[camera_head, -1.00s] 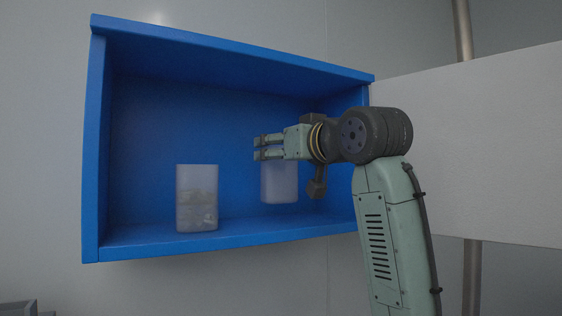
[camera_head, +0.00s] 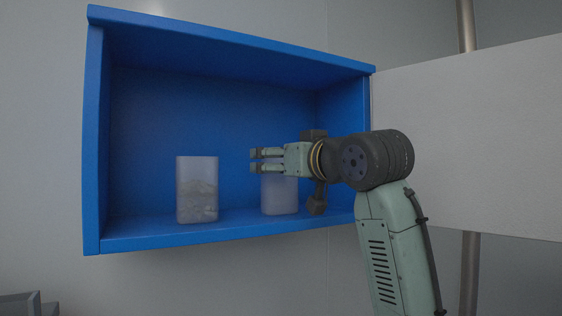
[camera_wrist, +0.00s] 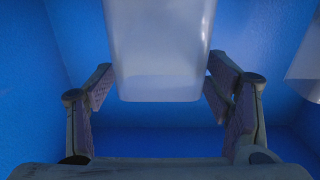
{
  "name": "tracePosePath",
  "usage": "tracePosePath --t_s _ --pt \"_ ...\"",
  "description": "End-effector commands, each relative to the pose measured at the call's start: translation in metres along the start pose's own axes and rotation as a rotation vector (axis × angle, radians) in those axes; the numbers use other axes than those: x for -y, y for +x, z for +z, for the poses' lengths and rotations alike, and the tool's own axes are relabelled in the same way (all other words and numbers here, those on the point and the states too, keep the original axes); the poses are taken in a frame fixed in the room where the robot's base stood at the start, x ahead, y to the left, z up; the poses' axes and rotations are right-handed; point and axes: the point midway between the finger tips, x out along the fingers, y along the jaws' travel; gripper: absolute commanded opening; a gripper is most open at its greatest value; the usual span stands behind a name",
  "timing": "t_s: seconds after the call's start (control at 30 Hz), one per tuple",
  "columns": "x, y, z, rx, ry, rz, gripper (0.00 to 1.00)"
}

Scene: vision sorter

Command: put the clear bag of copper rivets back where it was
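My gripper (camera_head: 253,160) is inside the blue cabinet (camera_head: 227,239), pointing left, with its fingers at the upper part of a clear, box-like bag (camera_head: 280,196). In the wrist view, this bag (camera_wrist: 160,60) fills the space between the fingers, whose tips lie against its sides. It looks milky, and I cannot make out any rivets in it. Its base is close to the cabinet floor; I cannot tell whether it touches. Another clear bag (camera_head: 197,190), with greyish pieces inside, stands upright on the cabinet floor to the left.
The cabinet's white door (camera_head: 470,140) stands open to the right. There is a gap between the two bags, and free floor at the far left of the cabinet. A grey bin edge (camera_head: 20,303) shows at lower left. A pole (camera_head: 466,25) stands behind the door.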

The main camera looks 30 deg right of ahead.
Motion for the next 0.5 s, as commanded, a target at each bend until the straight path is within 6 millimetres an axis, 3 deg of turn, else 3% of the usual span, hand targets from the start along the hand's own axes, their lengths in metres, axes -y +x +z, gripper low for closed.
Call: tracePosePath --t_s 0.37,0.5 --pt "0.0 0.0 -0.005 0.0 0.0 0.001 0.77" --pt "0.0 -0.016 -0.002 -0.003 -0.001 0.0 0.77"
